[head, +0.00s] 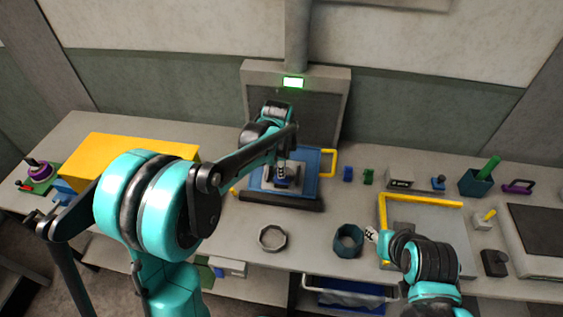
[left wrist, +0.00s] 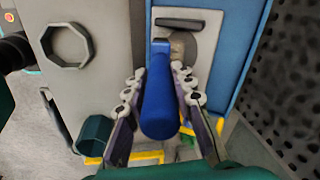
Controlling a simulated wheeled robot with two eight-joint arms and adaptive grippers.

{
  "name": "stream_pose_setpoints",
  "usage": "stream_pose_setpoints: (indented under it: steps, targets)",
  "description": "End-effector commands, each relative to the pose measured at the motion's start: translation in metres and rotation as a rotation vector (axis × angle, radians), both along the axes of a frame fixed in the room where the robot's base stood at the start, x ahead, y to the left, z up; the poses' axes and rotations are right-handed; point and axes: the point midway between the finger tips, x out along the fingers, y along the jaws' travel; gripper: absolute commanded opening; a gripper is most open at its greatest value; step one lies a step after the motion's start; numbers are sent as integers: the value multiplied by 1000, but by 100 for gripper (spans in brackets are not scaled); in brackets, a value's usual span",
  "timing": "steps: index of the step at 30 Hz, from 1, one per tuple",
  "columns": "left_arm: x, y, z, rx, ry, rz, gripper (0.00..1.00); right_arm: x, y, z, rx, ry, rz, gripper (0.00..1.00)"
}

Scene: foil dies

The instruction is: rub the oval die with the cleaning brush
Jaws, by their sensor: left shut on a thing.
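My left gripper (head: 283,168) is over the blue bed of the press at the back middle. In the left wrist view, its fingers (left wrist: 160,88) are shut on the blue handle of the cleaning brush (left wrist: 160,106). The brush's far end lies over a brownish-grey rounded piece (left wrist: 190,46), which looks like the oval die and is partly hidden. I cannot tell whether the bristles touch it.
The press (head: 297,75) has a lit green display and a blue bed (head: 312,162) with a yellow handle. A yellow-edged tray (head: 440,213) is at right, a yellow box (head: 130,150) at left.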

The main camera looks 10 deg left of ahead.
Motion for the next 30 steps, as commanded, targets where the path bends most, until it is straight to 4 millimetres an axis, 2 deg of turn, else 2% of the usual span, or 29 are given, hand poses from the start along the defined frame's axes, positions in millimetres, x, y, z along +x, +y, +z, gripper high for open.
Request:
stream_pose_setpoints:
  steps: [11, 25, 30]
  targets:
    - [-2, 0, 4, 0, 0, 0, 0, 0, 0, 3, 0, 0, 0, 40]
    - [-24, 0, 46, 0, 0, 0, 0, 0, 0, 35, 0, 0, 0, 40]
    - [-30, 0, 54, 0, 0, 0, 0, 0, 0, 41, 0, 0, 0, 40]
